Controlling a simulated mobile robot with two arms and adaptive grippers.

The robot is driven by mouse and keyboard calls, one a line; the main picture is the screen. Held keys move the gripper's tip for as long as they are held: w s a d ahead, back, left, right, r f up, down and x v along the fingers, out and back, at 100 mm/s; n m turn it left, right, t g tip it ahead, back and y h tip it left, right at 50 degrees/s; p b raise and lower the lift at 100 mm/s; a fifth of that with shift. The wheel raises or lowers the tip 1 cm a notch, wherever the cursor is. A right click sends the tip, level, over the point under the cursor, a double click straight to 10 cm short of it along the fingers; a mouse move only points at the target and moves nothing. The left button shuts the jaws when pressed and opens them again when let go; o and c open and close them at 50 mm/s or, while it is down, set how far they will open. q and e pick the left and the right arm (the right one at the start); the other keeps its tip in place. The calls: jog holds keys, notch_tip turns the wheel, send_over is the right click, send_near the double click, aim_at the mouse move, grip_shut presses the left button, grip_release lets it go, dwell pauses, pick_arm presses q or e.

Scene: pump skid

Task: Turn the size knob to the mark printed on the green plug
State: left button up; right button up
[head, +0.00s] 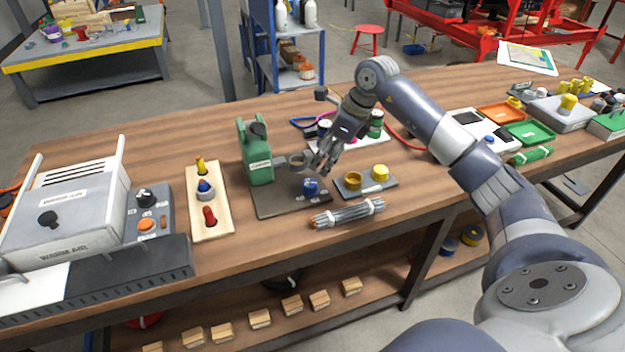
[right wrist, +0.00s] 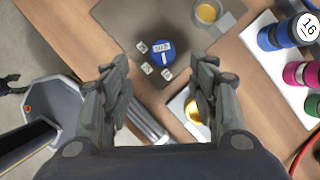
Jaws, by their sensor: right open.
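The blue size knob (head: 310,186) stands on a dark grey plate on the bench. In the right wrist view the knob (right wrist: 162,52) has a white label, with several small white marks beside it; I cannot read these surely. The green plug (head: 376,124) appears to be the green cylinder on a white board behind my arm. Only its edge shows in the right wrist view (right wrist: 313,105), and its printed mark is hidden. My right gripper (head: 322,166) is open and empty above the knob, its fingers apart on either side in the wrist view.
A small plate (head: 352,195) with yellow parts is to the right. A grey ribbed bundle (head: 347,214) lies in front. Blue (right wrist: 275,36) and magenta (right wrist: 296,73) plugs stand near the green one.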

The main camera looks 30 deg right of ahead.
aim_at(311, 182)
jog(key=x, duration=0.3)
jog(key=p+x, duration=0.1)
jog(key=x, duration=0.6)
jog(key=shift+s+d+f, duration=0.1)
jog(key=shift+d+f, duration=0.2)
jog(key=shift+f, duration=0.15)
jog(key=c, duration=1.1)
